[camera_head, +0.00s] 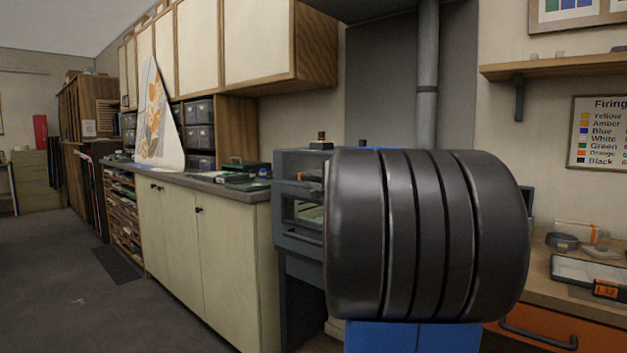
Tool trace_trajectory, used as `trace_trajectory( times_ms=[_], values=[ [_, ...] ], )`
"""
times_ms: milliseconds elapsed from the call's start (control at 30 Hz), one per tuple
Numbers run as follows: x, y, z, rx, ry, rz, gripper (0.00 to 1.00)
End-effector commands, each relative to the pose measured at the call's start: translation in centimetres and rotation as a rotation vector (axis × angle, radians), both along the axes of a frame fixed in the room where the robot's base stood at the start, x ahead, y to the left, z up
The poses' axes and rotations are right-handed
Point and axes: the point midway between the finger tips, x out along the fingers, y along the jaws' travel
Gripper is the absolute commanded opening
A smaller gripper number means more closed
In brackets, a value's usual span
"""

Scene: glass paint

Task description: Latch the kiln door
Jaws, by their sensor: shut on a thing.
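The kiln (290,162) is a blue-grey metal box at the centre, beyond the right end of the long counter. The left part of its front shows a light, glassy-looking area (308,213) in a dark frame. A small dark and orange part (309,176) shows near the upper front; I cannot tell whether it is the latch. My dark ribbed arm part fills the middle right and hides the kiln's right side. My gripper does not show; it may be behind that arm part. Whether the door is fully closed cannot be told.
The counter (222,181) with cream cupboards runs along the left, with dark trays and a patterned panel (153,120) on it. A wooden workbench (545,262) with an orange drawer stands at right. The floor (60,270) at left is open, with a dark mat.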

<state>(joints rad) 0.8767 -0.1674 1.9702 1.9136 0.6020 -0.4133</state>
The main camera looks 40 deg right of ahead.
Motion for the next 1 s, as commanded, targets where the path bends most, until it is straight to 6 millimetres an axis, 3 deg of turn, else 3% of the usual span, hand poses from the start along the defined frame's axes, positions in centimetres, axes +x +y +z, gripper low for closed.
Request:
trace_trajectory(
  times_ms=[1000],
  values=[
    [0.21, 0.27, -0.16, -0.025, 0.319, 0.011, 0.00]
  ],
)
